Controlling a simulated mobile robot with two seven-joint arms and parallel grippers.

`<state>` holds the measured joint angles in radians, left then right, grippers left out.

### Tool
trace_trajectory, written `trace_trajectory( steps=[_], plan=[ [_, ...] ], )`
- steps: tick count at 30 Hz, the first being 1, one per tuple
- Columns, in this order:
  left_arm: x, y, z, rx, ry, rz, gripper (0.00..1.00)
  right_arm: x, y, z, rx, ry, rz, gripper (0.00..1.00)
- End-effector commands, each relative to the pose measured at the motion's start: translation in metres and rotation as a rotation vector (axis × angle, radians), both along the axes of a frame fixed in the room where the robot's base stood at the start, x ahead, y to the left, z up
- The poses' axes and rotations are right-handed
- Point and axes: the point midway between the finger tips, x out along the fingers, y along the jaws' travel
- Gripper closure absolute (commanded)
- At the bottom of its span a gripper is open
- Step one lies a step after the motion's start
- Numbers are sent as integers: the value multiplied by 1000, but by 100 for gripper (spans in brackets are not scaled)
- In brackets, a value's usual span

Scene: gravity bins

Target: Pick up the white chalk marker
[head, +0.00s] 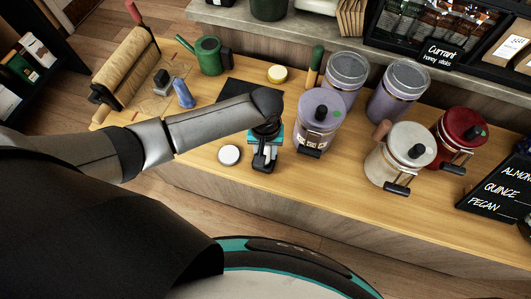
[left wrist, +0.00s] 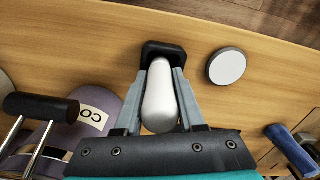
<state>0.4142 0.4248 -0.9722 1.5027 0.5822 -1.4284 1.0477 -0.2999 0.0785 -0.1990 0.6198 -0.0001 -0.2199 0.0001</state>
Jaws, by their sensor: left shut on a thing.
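The white chalk marker (left wrist: 160,100) is between the two grey fingers of my left gripper (left wrist: 161,85) in the left wrist view. The fingers are shut on it from both sides, and its rounded white end points back toward the palm. A black squarish piece (left wrist: 163,48) surrounds its far end; I cannot tell whether it is a holder or part of the fingertips. In the head view, my left gripper (head: 264,155) points down over the front edge area of the wooden counter, and the marker is mostly hidden there. My right gripper is not in view.
A round white-topped disc (head: 229,155) lies just left of my gripper. A lilac canister (head: 319,115) stands close on the right, with cream (head: 402,150) and red (head: 463,130) canisters beyond.

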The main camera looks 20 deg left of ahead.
Motion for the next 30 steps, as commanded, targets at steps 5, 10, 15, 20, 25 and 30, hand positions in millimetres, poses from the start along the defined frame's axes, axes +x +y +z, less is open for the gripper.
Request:
trace_trajectory(
  steps=[5, 10, 15, 20, 25, 30],
  plan=[
    [0, 0, 0, 1, 1, 0, 100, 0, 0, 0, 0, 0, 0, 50],
    [0, 0, 0, 1, 1, 0, 100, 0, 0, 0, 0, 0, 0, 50],
    [0, 0, 0, 1, 1, 0, 100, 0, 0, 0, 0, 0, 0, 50],
    [0, 0, 0, 1, 1, 0, 100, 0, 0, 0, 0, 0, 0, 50],
    [0, 0, 0, 1, 1, 0, 100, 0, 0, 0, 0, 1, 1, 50],
    [-1, 0, 0, 1, 1, 0, 100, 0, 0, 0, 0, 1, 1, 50]
  ],
)
